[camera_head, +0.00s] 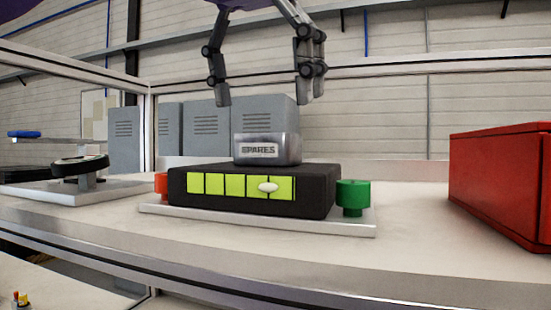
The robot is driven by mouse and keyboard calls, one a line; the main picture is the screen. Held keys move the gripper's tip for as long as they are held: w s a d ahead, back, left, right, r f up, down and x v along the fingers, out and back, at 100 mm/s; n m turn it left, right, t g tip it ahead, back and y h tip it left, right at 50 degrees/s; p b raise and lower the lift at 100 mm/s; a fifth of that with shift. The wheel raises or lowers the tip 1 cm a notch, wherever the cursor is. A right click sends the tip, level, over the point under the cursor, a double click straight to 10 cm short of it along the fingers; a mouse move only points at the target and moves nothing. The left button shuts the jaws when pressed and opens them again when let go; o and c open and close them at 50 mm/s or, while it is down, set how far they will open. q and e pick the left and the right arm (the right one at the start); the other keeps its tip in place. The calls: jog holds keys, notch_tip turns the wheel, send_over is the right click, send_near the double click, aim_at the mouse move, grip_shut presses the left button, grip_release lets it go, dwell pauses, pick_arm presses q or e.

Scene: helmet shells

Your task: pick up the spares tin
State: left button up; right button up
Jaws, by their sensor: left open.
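The spares tin (267,157) is a small grey metal box with a "SPARES" label on its front. It rests on top of a black block (320,190) that has several yellow-green squares along its front. My left gripper (268,94) hangs from the top of the view with its fingers spread wide apart and pointing down. It is above the tin, empty, with a visible gap between the fingertips and the tin. My right gripper is not in view.
A red box (500,185) stands at far right. A scale-like device (75,192) sits at left. Grey lockers stand behind.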

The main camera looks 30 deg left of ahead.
aim_at(269, 135)
pick_arm(q)
jog(key=shift+w+f, duration=0.15)
jog(key=shift+f, duration=0.2)
jog(key=shift+w+f, duration=0.1)
jog(key=shift+w+a+f, duration=0.1)
jog(key=shift+w+f, duration=0.1)
jog(key=shift+f, duration=0.1)
jog(key=x, duration=0.3)
jog(key=shift+a+f, duration=0.1)
jog(key=shift+f, duration=0.05)
jog(key=shift+w+f, duration=0.2)
jog(key=shift+f, duration=0.3)
jog(key=c, duration=1.2)
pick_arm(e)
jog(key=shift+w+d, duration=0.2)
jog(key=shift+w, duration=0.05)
